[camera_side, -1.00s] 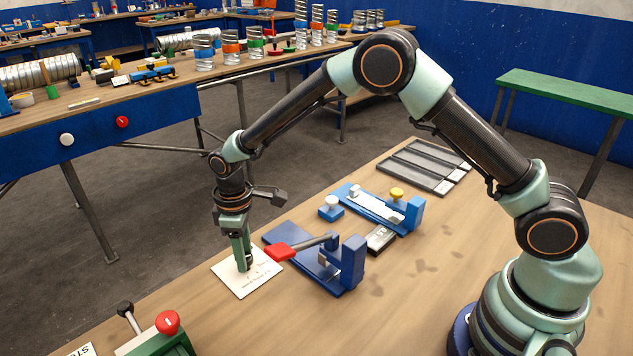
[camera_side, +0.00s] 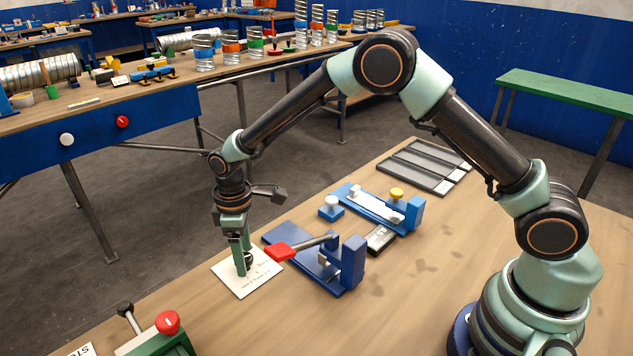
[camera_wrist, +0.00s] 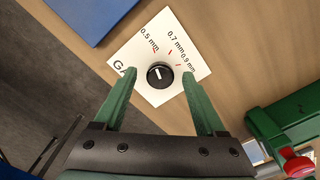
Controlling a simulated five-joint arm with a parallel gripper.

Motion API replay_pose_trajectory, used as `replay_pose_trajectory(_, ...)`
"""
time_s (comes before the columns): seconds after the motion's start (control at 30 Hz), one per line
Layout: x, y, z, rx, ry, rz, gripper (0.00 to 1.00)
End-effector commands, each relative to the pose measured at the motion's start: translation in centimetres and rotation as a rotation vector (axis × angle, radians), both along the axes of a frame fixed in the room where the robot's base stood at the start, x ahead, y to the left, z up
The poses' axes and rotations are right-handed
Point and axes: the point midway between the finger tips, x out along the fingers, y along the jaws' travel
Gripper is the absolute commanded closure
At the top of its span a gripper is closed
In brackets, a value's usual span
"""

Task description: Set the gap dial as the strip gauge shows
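The gap dial is a black knob (camera_wrist: 159,77) with a white pointer line, on a white card (camera_side: 262,271) printed 0.5 mm, 0.7 mm and 0.9 mm with red ticks. In the wrist view the line points up the picture, slightly left, roughly towards the 0.5 mm tick. My gripper (camera_wrist: 158,84) is open, its green fingers on either side of the knob with gaps between. A blue fixture (camera_side: 376,205) with a pale strip and yellow knob stands beyond. A small dark-framed plate (camera_side: 381,239) at its near side may be the gauge display; its marking is too small to read.
A blue fixture with a red-handled lever (camera_side: 280,253) stands right beside the card. A green box with a red knob (camera_side: 168,322) is at the near left. A grey slotted tray (camera_side: 424,165) lies at the back.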

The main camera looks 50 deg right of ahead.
Motion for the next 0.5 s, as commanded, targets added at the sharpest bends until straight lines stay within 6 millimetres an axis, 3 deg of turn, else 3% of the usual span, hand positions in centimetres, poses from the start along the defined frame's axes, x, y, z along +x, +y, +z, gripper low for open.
replay_pose_trajectory(0.27, 0.0, 0.0, 1.0, 0.001, -0.002, -0.001, 0.27)
replay_pose_trajectory(0.5, 0.1, 0.0, 5.5, 0.001, -0.004, -0.001, 0.27)
